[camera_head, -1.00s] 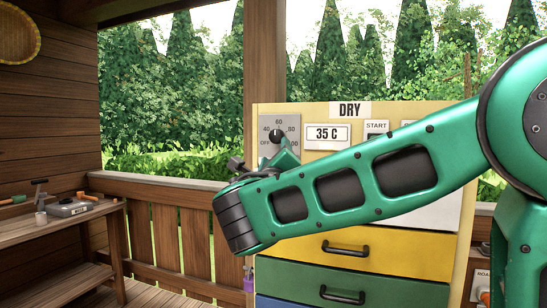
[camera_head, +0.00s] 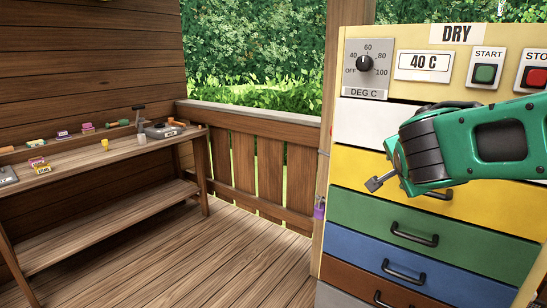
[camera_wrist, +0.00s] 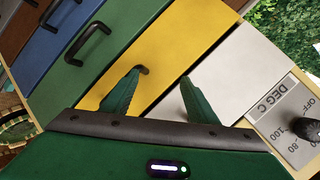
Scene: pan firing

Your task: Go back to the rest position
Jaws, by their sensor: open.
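My gripper (camera_wrist: 160,78) is open and empty in the wrist view, its two green fingers apart in front of the yellow and white drawers. In the head view, part of my gripper (camera_head: 380,181) shows left of my dark wrist, before the yellow drawer (camera_head: 356,167). It is below and clear of the dial (camera_head: 364,63) on the drying cabinet. The display (camera_head: 424,65) reads 40 C. The dial also shows in the wrist view (camera_wrist: 304,127), at the right edge, apart from the fingers.
The green drawer (camera_head: 364,214), the blue drawer (camera_head: 350,249) and a brown drawer are shut below. Start (camera_head: 484,74) and stop (camera_head: 535,77) buttons sit at right. A workbench (camera_head: 80,157) with small items stands at left. The wooden floor (camera_head: 230,258) between is clear.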

